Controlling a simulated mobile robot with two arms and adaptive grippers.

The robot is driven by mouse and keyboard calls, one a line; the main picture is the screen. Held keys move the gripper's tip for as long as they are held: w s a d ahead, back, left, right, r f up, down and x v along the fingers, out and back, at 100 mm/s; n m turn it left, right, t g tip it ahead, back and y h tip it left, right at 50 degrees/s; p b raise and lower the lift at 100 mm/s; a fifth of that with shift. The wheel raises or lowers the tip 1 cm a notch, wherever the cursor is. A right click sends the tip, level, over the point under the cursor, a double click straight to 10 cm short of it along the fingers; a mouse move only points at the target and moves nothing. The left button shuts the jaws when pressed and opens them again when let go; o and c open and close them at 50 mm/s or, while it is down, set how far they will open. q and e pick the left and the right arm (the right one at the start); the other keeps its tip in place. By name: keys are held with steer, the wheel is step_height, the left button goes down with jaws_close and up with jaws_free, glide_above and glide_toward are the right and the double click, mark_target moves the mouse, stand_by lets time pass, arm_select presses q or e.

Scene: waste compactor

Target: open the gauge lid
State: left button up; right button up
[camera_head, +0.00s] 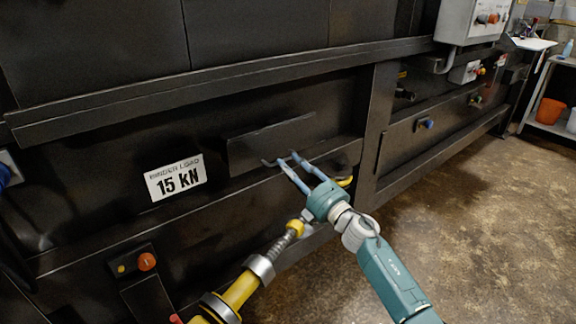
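A dark rectangular plate, which looks like the gauge lid (262,143), lies flat against the black compactor front. It sits to the right of a white label (175,178) reading "BINDER LOAD 15 kN". No gauge shows, and the plate appears closed. My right gripper (282,161) reaches in from the lower right. Its two light blue fingers are spread, with the tips at the plate's lower right edge. I cannot tell whether they touch it. Nothing shows between the fingers. My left gripper is out of view.
A yellow rod-like fitting (238,291) stands just below and left of my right arm. A red button (147,262) is on a panel at lower left. A grey control box (474,20) is at upper right. The brown floor (475,235) is clear at right.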

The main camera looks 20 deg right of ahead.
steer(key=shift+x, duration=0.75)
jaws_close()
steer(key=shift+d, duration=0.1)
